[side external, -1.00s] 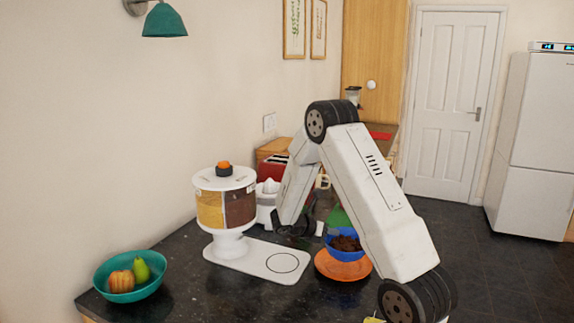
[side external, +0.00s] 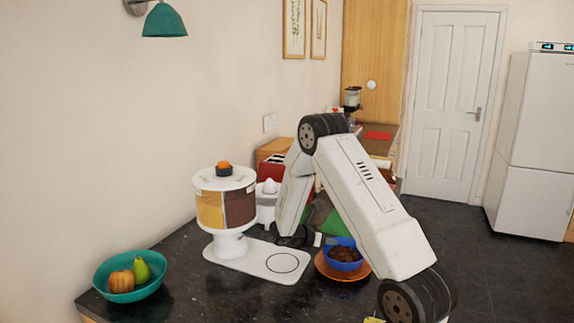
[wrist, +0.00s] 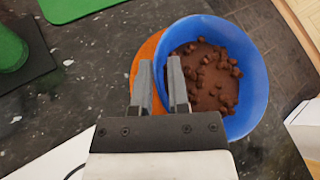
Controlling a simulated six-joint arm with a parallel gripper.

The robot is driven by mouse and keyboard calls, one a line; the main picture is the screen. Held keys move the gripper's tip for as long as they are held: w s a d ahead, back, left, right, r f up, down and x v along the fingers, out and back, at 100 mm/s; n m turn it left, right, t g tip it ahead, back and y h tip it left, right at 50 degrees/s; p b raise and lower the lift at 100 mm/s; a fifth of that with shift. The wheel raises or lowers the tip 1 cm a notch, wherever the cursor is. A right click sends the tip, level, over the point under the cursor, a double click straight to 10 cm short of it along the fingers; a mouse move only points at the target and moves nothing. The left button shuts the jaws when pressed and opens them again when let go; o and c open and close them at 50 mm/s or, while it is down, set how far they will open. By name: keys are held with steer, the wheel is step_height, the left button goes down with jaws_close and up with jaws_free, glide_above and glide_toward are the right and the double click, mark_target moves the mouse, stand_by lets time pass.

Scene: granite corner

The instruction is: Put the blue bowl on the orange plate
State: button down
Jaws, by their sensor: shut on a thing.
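The blue bowl (side external: 332,256) holds brown chunks and sits over the orange plate (side external: 321,268) in the side view, low down. I cannot tell whether its base touches the plate. In the wrist view the bowl (wrist: 256,95) covers most of the plate (wrist: 143,62), which shows at the bowl's left. My gripper (wrist: 161,72) is shut on the bowl's left rim, one finger inside and one outside. In the side view my gripper (side external: 312,240) is small and partly hidden at the bowl's left.
A white dispenser (side external: 232,248) with a flat base stands left of the plate. A teal bowl of fruit (side external: 128,277) is at the far left. A green board (wrist: 75,8) and a green item on a dark mat (wrist: 12,50) lie nearby. The counter edge is close beyond the bowl.

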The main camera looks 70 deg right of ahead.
steer(key=c, duration=0.6)
jaws_free()
steer(key=v, duration=1.2)
steer(key=shift+a, duration=0.1)
steer(key=s+a+m+t+y, duration=0.1)
steer(key=a+m+t+y, duration=0.4)
steer(key=a, duration=0.9)
steer(key=s+a+m+t+y, duration=0.1)
steer(key=a+m+t+y, duration=0.4)
steer(key=a+m, duration=0.4)
steer(key=a, duration=0.5)
steer(key=shift+s+a+r, duration=0.15)
steer(key=shift+s+r, duration=0.2)
